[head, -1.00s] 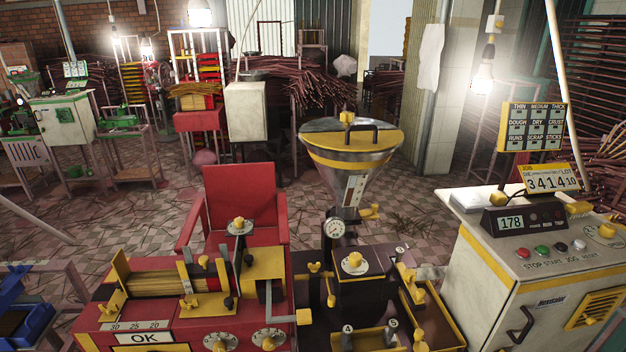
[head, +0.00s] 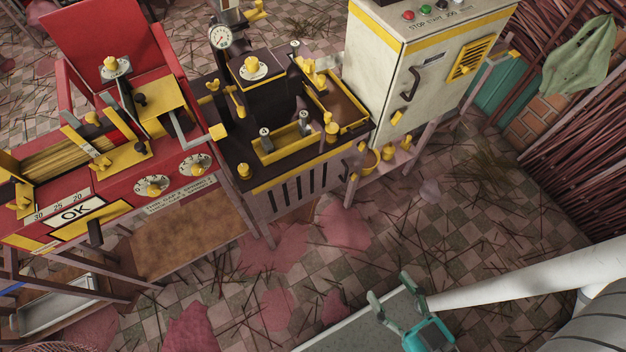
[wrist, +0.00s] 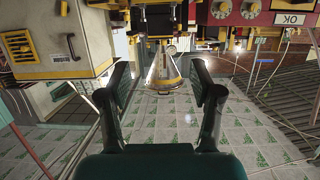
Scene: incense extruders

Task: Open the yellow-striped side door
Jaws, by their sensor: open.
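A cream cabinet (head: 378,50) stands at the upper middle of the head view. A yellow stripe runs under its top edge. Its front door (head: 420,85) carries a dark handle (head: 410,84) and a yellow louvred vent (head: 470,58), and looks shut. The dark machine beside it has a slotted side panel (head: 300,187) under a yellow edge. My gripper (head: 390,285) is open and empty, low in the head view and apart from both. In the wrist view, my gripper (wrist: 160,78) has its fingers spread. The cabinet (wrist: 60,30) appears upside down there at upper left.
A red machine (head: 170,183) with dials stands at the left. A low stand (head: 385,165) with yellow parts is below the cabinet. Bundled sticks (head: 580,160) line the right side. Tiled floor with scattered sticks and pink patches (head: 345,225) lies between the machines and my gripper.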

